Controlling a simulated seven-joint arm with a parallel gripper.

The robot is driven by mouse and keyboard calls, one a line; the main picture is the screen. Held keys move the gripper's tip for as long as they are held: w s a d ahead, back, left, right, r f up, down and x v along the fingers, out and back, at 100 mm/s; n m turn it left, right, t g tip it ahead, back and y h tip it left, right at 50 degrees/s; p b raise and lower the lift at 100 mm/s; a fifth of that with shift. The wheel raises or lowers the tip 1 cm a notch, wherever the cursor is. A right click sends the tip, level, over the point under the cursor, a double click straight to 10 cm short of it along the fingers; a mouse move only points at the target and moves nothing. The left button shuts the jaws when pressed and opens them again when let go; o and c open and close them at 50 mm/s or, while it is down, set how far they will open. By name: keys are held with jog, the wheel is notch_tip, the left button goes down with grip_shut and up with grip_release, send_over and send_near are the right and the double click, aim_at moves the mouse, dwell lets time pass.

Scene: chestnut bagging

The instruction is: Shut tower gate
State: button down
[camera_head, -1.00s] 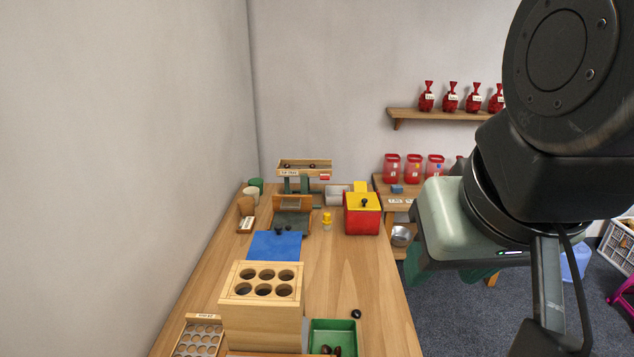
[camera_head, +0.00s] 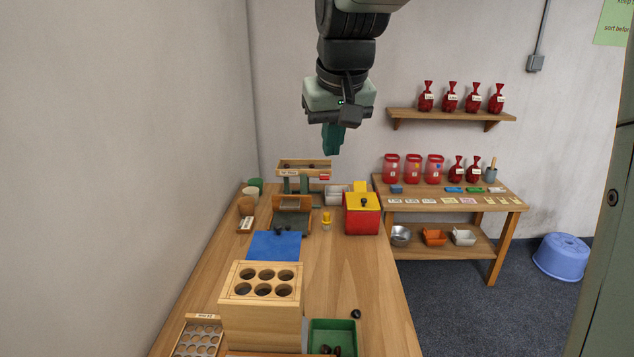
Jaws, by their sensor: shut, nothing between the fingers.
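A raised wooden tray with a label (camera_head: 303,169) stands on green supports at the back of the bench, and a few dark round things lie in it. A small red tab (camera_head: 325,177) shows at its right front. This looks like the tower with its gate, but whether the gate is open is too small to tell. Below it is a wooden-sided ramp (camera_head: 292,214). My gripper (camera_head: 332,152) is shut and empty, pointing down. In the picture it appears just above the tray's right end, apart from it; depth is unclear.
A blue mat (camera_head: 274,245) lies before the ramp. A red box with a yellow lid (camera_head: 362,213) stands to the right, with a yellow figure (camera_head: 327,220) beside it. A wooden block with holes (camera_head: 262,300) and a green tray (camera_head: 334,335) are nearest.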

jog(key=w+a+f+n+g, duration=0.1)
jog(key=w+a+f+n, duration=0.1)
jog(key=w+a+f, duration=1.3)
notch_tip(320, 180, down, 9)
jog(key=d, duration=0.1)
jog(key=shift+w+d+y, duration=0.25)
jog(key=shift+d+y, duration=0.15)
jog(key=shift+f, duration=0.1)
